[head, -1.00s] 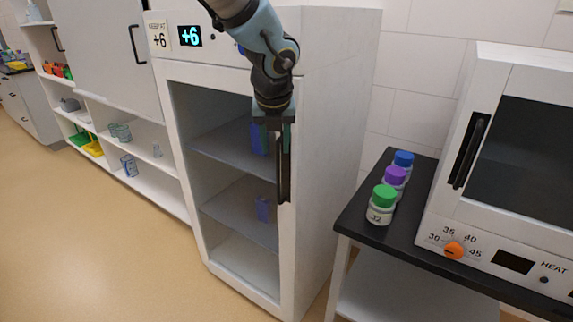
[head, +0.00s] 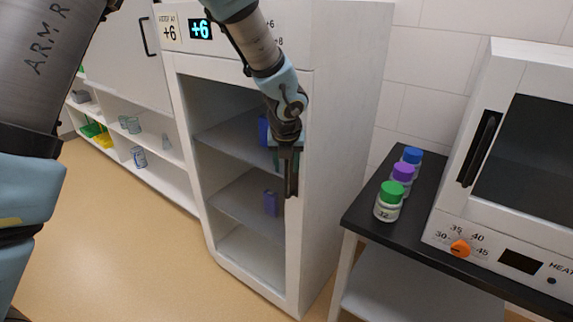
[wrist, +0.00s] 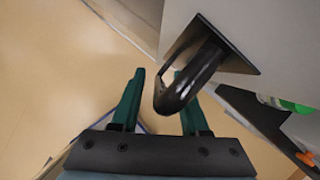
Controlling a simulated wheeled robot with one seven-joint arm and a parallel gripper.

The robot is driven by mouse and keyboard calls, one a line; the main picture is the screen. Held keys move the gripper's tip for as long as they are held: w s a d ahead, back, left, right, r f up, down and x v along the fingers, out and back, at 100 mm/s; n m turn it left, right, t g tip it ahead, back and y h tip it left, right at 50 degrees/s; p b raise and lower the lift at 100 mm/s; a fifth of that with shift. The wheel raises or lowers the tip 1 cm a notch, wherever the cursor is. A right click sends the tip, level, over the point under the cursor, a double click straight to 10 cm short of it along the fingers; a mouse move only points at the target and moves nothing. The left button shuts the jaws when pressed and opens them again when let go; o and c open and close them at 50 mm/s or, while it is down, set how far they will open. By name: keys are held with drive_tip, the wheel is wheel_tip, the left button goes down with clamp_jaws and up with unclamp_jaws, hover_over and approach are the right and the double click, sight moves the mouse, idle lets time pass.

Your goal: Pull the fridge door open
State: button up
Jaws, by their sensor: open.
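The fridge (head: 306,240) is a white cabinet with a clear-fronted door, a dark vertical handle on the door's right side and a lit +6 display (head: 200,29). The door looks shut. My gripper (head: 285,165) is at the handle, pointing down and covering its upper part in the head view. In the wrist view, the two green fingers (wrist: 161,100) are apart, and the looped end of the black handle (wrist: 190,78) shows between and beyond them, closer to the right finger. I cannot tell whether a finger touches it.
A black-topped table (head: 362,212) stands right of the fridge. It holds bottles with green (head: 391,191), purple (head: 403,173) and blue (head: 412,155) caps and a white oven (head: 462,215). Blue and purple boxes sit on the fridge shelves. The floor (head: 130,240) in front is clear.

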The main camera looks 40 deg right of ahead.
clamp_jaws()
idle(1.4)
